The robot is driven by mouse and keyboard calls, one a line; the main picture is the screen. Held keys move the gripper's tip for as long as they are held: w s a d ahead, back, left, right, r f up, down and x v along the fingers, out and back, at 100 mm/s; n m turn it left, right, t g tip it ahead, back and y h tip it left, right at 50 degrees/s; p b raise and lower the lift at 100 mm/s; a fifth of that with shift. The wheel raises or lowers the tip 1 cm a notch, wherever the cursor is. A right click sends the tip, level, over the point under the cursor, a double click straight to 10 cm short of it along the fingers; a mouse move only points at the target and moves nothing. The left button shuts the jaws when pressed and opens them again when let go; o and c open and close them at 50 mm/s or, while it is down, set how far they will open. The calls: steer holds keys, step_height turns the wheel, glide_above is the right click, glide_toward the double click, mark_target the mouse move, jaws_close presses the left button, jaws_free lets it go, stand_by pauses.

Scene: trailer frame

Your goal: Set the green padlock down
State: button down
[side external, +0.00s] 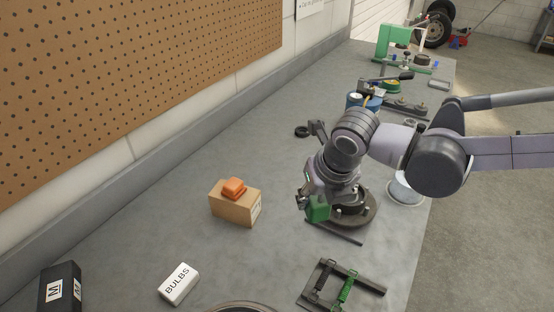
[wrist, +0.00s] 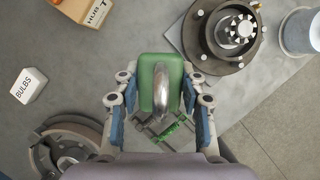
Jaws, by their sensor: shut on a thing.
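The green padlock (wrist: 148,84) is in my gripper (wrist: 160,112), with its grey metal shackle facing the wrist camera. The fingers are shut on it from both sides. In the side external view the padlock (side external: 318,208) hangs at the end of my gripper (side external: 314,196), in front of a dark hub (side external: 358,208). In the wrist view it covers part of the bench below, so I cannot tell its exact height above the surface.
A dark frame with a green spring (side external: 346,288) lies at the near right. A cardboard box (side external: 236,206) with an orange item on top, a white BULBS box (side external: 178,284) and a black box (side external: 60,288) stand left. Bare bench lies between the cardboard box and frame.

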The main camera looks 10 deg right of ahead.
steer(key=s+a+f, duration=0.1)
steer(key=a+f, duration=0.1)
steer(key=a, duration=0.1)
steer(key=a+f, duration=0.2)
steer(key=a, duration=0.2)
steer(key=s+a+f, duration=0.1)
steer(key=a+f, duration=0.1)
steer(key=a, duration=0.1)
steer(key=shift+s+a+f, duration=0.35)
steer(key=shift+a, duration=0.05)
steer(key=shift+f, duration=1.95)
steer(key=shift+f, duration=0.15)
steer(key=c, duration=0.8)
jaws_free()
steer(key=shift+o, duration=0.2)
